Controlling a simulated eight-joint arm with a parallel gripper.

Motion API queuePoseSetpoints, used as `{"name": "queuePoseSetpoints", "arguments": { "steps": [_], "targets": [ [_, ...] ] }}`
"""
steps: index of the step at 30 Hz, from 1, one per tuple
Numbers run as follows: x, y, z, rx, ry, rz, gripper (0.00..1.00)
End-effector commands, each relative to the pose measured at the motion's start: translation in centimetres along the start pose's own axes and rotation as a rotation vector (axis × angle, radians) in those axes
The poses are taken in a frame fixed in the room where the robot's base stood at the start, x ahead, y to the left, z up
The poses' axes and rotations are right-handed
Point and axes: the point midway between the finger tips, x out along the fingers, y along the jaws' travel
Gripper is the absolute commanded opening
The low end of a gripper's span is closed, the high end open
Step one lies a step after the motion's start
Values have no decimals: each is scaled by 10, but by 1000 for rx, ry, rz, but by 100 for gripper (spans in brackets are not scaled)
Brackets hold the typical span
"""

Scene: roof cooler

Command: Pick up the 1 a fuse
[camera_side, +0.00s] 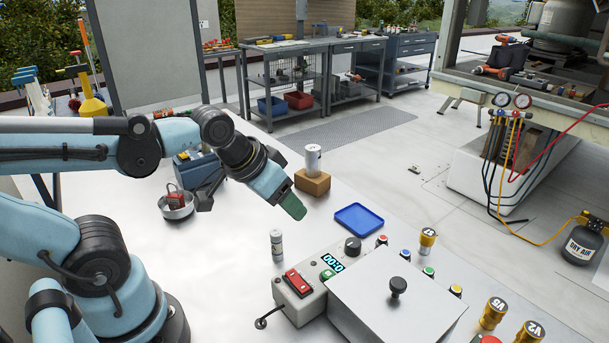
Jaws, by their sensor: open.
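A small pale cylinder with dark bands (277,245) stands upright on the white table, left of the control box. It may be the 1 A fuse, but its marking is too small to read. A larger white cylinder (313,160) with unreadable print stands on a brown block (312,182) farther back. My gripper (290,205) is above the table, behind and above the small cylinder and clear of it. Its green tip shows; the gap between the jaws is hard to make out. I see nothing held in it.
The control box (318,298) has a red switch, a display and buttons. A lidded grey box (400,300) with a black knob is beside it. An empty blue tray (358,219) lies behind. Gold cylinders (428,240) stand right. A metal bowl (176,207) is left.

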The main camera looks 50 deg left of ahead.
Motion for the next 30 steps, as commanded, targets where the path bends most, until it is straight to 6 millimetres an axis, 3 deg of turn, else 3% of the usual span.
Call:
{"name": "queuePoseSetpoints", "arguments": {
  "steps": [15,22,30],
  "targets": [
    [13,-27,-1,-633,-487,-201,57],
    [20,-30,4,-697,-533,-235,57],
    [48,-31,22,-694,-531,-234,57]
  ]
}}
